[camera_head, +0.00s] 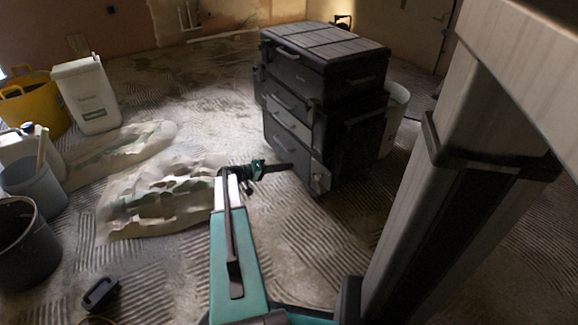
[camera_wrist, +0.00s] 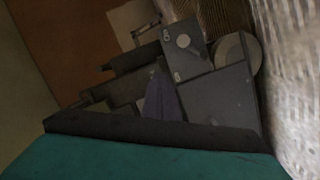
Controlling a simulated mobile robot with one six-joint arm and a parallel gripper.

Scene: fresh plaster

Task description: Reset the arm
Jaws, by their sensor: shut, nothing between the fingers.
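My teal arm reaches up from the bottom middle of the head view. My gripper (camera_head: 284,167) is at its end, pointing right, shut and empty. Its tip is close to the lower left front of a dark stacked tool chest (camera_head: 325,80) in the picture; I cannot tell if they touch. The wrist view is dark and tilted, and no fingertips are clear in it. It shows grey box-like shapes (camera_wrist: 218,95) and a teal band along the bottom.
Crumpled plastic sacks (camera_head: 165,195) lie on the ridged floor left of my arm. A yellow tub (camera_head: 32,105), a white bucket (camera_head: 88,95), a grey bucket (camera_head: 35,185) and a black bucket (camera_head: 28,250) stand at the left. A pale bin (camera_head: 396,115) stands behind the chest.

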